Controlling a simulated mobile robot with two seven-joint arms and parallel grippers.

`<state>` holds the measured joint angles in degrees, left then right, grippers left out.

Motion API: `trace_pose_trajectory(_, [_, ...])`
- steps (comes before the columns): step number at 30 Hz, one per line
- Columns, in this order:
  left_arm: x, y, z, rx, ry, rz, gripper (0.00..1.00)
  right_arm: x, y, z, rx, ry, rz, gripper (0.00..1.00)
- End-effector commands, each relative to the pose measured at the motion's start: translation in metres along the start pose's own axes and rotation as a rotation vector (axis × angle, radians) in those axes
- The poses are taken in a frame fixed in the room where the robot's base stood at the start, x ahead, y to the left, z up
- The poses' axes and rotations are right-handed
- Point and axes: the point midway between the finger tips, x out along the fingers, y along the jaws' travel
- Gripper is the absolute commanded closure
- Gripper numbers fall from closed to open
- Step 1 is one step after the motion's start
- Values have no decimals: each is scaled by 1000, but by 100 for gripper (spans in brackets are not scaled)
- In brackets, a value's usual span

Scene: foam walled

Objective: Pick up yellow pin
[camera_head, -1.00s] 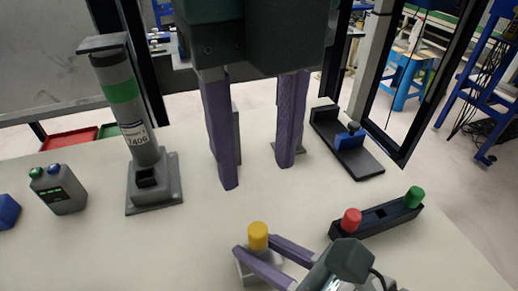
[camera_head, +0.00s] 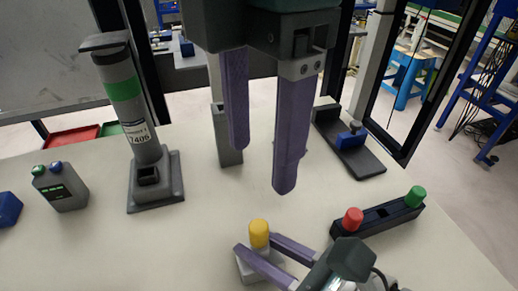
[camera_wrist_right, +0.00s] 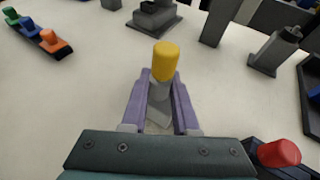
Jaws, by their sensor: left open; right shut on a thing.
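The yellow pin (camera_head: 259,233) stands upright at the front middle of the table, with a pale grey block (camera_head: 243,268) below it. In the right wrist view the yellow pin (camera_wrist_right: 166,60) rises between the purple fingers, with a grey part under its yellow top. My right gripper (camera_head: 257,245) is shut on the pin, low down; the exact contact is partly hidden by the fingers. It also shows in the wrist view (camera_wrist_right: 160,92). My left gripper (camera_head: 261,170) is open and empty, pointing down above the table behind the pin.
A black rack (camera_head: 378,219) with a red pin (camera_head: 352,217) and a green pin (camera_head: 415,196) lies to the right. A grey column (camera_head: 130,110) stands at the left. A grey box (camera_head: 62,188) is left of it. A black stand (camera_head: 352,160) is at the back right.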

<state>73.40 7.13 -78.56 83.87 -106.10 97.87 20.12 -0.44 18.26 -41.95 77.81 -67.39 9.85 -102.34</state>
Motion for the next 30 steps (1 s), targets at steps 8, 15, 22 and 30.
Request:
trace_pose_trajectory(8, [-1,1,2,577,5,-13,36,0,0,0,0,0,0,100])
trace_pose_trajectory(15, [4,2,1,775,7,-20,36,0,0,0,0,0,0,100])
trace_pose_trajectory(22, [45,1,0,788,8,-22,36,0,0,0,0,0,0,100])
trace_pose_trajectory(30, [72,1,0,786,7,-19,36,0,0,0,0,0,0,100])
